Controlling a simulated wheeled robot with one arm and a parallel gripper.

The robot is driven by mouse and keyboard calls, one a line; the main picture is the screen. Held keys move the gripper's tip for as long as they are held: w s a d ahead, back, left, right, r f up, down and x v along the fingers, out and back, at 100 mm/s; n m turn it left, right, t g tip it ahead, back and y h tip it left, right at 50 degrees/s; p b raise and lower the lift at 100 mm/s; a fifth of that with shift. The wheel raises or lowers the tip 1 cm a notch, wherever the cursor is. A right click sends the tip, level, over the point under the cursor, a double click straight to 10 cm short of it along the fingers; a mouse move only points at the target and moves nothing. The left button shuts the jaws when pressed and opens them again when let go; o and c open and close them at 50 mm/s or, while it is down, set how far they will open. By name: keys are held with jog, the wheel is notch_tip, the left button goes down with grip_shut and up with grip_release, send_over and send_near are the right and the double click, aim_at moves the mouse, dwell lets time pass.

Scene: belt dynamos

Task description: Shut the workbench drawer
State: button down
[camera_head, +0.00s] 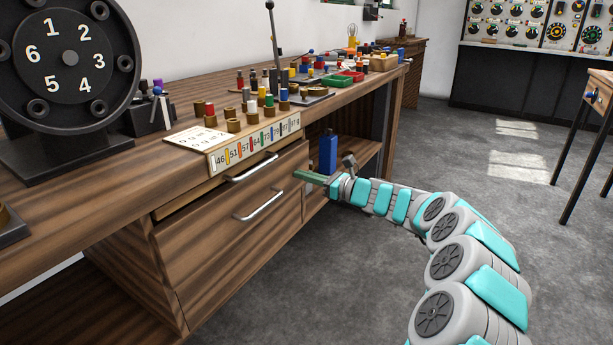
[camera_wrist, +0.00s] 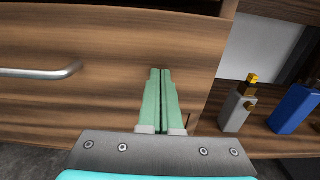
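The workbench (camera_head: 190,95) has a wooden drawer front (camera_head: 215,235) with a silver bar handle (camera_head: 259,204). This front appears to stand out from the bench. A second bar handle (camera_head: 252,168) sits above it, just under the bench top. My gripper (camera_head: 302,175) is at the right end of the drawer front, its green fingers pointing at the wood. In the wrist view the fingers (camera_wrist: 161,72) lie together with nothing between them, in front of the drawer front (camera_wrist: 110,100), right of its handle (camera_wrist: 38,73). Whether they touch the wood I cannot tell.
Right of the drawer, an open shelf holds a blue block (camera_head: 328,153) and a small grey item (camera_wrist: 238,108). The bench top carries a numbered dial (camera_head: 69,57), a colour-marked strip (camera_head: 255,143) and several small parts. The grey floor (camera_head: 440,150) is open behind my arm.

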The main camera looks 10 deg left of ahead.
jog(key=shift+a+r, duration=0.1)
jog(key=shift+r, duration=0.15)
jog(key=v, duration=1.3)
jog(key=s+a+r+n+g+h, duration=0.1)
jog(key=s+a+r+n+g, duration=0.15)
jog(key=s+n, duration=0.4)
jog(key=s+a+r+n+g+h, duration=0.1)
jog(key=s+a+r+n+g, duration=0.2)
jog(key=s, duration=0.6)
jog(key=s+d+f+n+g+h, duration=0.1)
jog(key=s+f+n+h, duration=0.1)
jog(key=s, duration=0.4)
jog(key=s+f+n+g+h, duration=0.1)
jog(key=s+n, duration=0.2)
jog(key=s, duration=0.3)
jog(key=s+d+f+n+h, duration=0.2)
jog(key=s+d+f+h, duration=0.2)
jog(key=s+d, duration=0.3)
jog(key=s+d+f+n+h, duration=0.3)
jog(key=s+d+f+h, duration=0.1)
jog(key=s+d, duration=0.4)
jog(key=s+d+f+n+h, duration=0.2)
jog(key=s+d+f+h, duration=0.2)
jog(key=s+d, duration=0.4)
jog(key=shift+s+d+b, duration=0.25)
jog(key=shift+d+b, duration=0.1)
jog(key=shift+d, duration=0.9)
jog(key=shift+n+g, duration=0.25)
